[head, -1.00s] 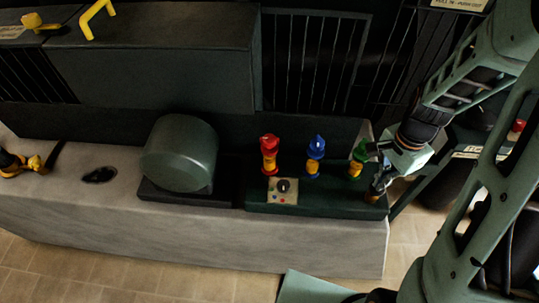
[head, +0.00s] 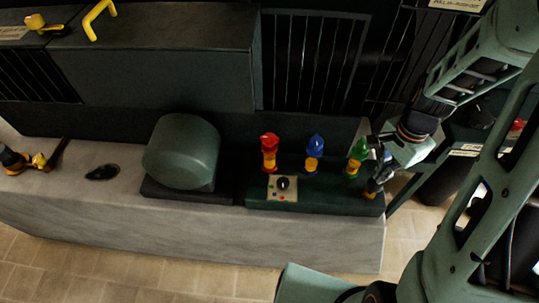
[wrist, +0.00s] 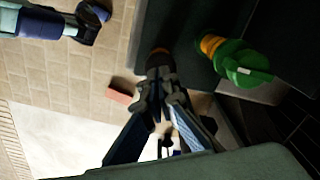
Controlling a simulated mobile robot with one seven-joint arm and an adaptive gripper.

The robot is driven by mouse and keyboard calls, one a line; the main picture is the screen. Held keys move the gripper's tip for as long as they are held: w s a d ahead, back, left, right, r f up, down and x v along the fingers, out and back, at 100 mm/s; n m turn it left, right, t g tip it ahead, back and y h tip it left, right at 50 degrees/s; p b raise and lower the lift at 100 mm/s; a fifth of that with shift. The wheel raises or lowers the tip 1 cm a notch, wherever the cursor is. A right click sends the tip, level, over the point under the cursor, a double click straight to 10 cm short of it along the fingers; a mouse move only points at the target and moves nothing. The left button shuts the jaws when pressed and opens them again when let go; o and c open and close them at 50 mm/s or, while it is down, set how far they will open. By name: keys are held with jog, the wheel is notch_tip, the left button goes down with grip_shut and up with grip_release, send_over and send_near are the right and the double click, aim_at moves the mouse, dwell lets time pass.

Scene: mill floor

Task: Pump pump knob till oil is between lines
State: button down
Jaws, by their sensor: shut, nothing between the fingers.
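My gripper (head: 372,186) is shut and empty at the right end of the dark green block. In the wrist view its fingertips (wrist: 160,75) meet at a small brownish round knob (wrist: 158,51) on the block's edge; I cannot tell whether they touch it. The same knob (head: 370,196) shows just below the fingertips in the head view, partly hidden. I cannot tell for sure that it is the pump knob. No oil level or gauge lines can be made out.
A green-topped fitting (head: 355,160) stands close beside my gripper and also shows in the wrist view (wrist: 240,63). Blue (head: 315,155) and red (head: 269,153) fittings stand farther left, behind a small dial panel (head: 283,188). A large green cylinder (head: 182,152) sits left of them.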

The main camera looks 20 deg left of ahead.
jog(key=shift+f, duration=0.15)
jog(key=shift+f+b, duration=1.75)
jog(key=shift+f, duration=0.35)
jog(key=shift+r, duration=0.2)
jog(key=shift+r+p, duration=1.8)
jog(key=shift+r, duration=0.3)
jog(key=shift+f, duration=0.2)
jog(key=shift+f+b, duration=1.75)
jog(key=shift+f, duration=0.3)
jog(key=shift+r, duration=0.2)
jog(key=shift+r+p, duration=1.8)
jog(key=shift+r, duration=0.25)
